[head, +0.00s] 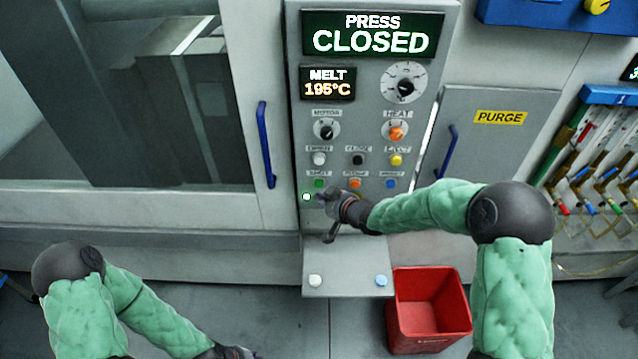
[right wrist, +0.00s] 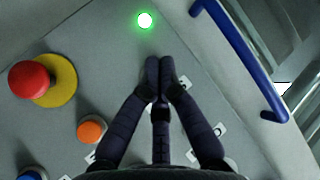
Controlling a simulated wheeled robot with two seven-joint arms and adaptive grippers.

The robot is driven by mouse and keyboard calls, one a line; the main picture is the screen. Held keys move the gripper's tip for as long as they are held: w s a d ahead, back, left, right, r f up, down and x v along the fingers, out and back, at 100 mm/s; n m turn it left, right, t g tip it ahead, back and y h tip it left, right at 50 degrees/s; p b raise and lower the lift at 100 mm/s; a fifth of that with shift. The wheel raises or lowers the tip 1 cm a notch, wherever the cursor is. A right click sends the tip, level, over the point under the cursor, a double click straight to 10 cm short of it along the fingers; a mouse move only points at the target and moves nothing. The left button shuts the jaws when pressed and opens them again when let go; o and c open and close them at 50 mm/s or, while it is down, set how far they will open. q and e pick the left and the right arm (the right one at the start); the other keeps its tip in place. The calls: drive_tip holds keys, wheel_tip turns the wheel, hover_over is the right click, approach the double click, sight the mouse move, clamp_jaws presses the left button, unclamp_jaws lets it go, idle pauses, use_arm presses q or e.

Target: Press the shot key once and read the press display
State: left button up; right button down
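The press display (head: 371,34) at the top of the panel reads "PRESS CLOSED". The green shot key (head: 319,183) sits under its "SHOT" label in the lower left of the button rows. My right gripper (head: 322,197) is just below the key in the head view. Its fingertips are together and empty in the right wrist view (right wrist: 166,66), pointing at the panel. The key cannot be made out there, and contact cannot be told. A small lamp (head: 307,197) glows; in the wrist view it is green (right wrist: 145,20). My left gripper (head: 236,352) is low at the bottom edge, partly cut off.
The melt display (head: 328,83) reads 195°C. Orange (head: 355,183) and blue (head: 391,183) keys stand right of the shot key. A red mushroom button (right wrist: 32,79) shows in the wrist view. A blue door handle (head: 266,145) is left; a red bin (head: 430,308) stands below.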

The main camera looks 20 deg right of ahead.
drive_tip(key=shift+w+d, duration=0.25)
drive_tip(key=shift+w, duration=0.55)
drive_tip(key=shift+w, duration=0.2)
idle(0.8)
drive_tip(key=shift+w+d+p, duration=0.1)
drive_tip(key=shift+w+p, duration=0.1)
drive_tip(key=shift+p, duration=0.15)
drive_tip(key=shift+w+d, duration=0.15)
drive_tip(key=shift+w, duration=0.25)
idle(0.7)
drive_tip(key=shift+s, duration=0.15)
drive_tip(key=shift+s+a, duration=0.25)
drive_tip(key=shift+s, duration=0.4)
drive_tip(key=shift+s, duration=0.1)
